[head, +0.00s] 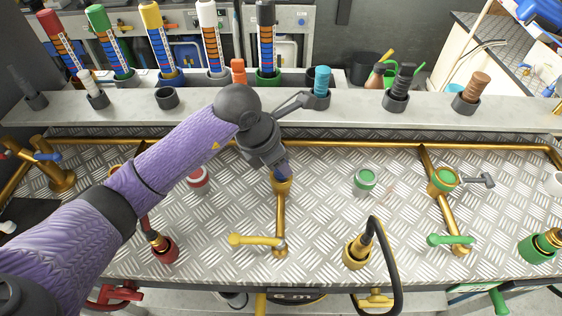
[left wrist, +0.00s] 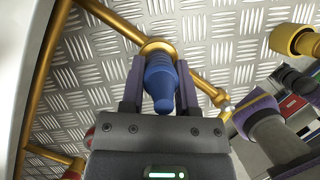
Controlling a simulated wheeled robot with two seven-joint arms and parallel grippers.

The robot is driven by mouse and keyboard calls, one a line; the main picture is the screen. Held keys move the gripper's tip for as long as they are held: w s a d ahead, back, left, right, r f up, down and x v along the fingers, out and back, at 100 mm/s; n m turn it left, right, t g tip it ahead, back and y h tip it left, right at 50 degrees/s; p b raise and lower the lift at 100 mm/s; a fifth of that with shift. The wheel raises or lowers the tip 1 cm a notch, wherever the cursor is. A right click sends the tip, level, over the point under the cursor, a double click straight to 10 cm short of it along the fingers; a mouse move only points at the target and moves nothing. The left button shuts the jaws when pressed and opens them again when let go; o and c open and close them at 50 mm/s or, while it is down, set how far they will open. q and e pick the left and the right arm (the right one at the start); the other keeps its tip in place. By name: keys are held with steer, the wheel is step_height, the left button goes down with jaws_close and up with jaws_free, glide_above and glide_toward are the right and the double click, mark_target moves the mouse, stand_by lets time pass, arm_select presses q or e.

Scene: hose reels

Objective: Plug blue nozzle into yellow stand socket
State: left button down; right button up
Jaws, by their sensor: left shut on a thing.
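My left gripper (head: 283,172) reaches in from the left over the metal plate and is shut on the blue nozzle (head: 286,171). In the left wrist view the blue nozzle (left wrist: 162,82) sits between the two fingers (left wrist: 160,88). The yellow stand (head: 280,218) is a brass pipe with a yellow lever (head: 256,240). Its socket (head: 281,186) is directly at the nozzle's far end, and its brass ring also shows in the left wrist view (left wrist: 156,46). The nozzle lines up with the ring; how deep it sits is hidden.
A green-lidded stand (head: 444,181) with a green lever (head: 450,240) is to the right. A black hose (head: 388,262) loops up from a brass fitting (head: 356,252). Red (head: 198,180) and green (head: 366,181) cups flank the yellow stand. A grey shelf (head: 360,106) with several holders runs behind.

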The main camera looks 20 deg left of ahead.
arm_select(q)
steer(key=shift+f, duration=0.1)
steer(key=shift+c, duration=1.8)
jaws_free()
steer(key=shift+r, duration=0.4)
steer(key=p+v, duration=0.2)
steer(key=v, duration=0.9)
steer(key=shift+s+a+r, duration=0.15)
steer(key=shift+a+r, duration=0.05)
steer(key=shift+r, duration=0.05)
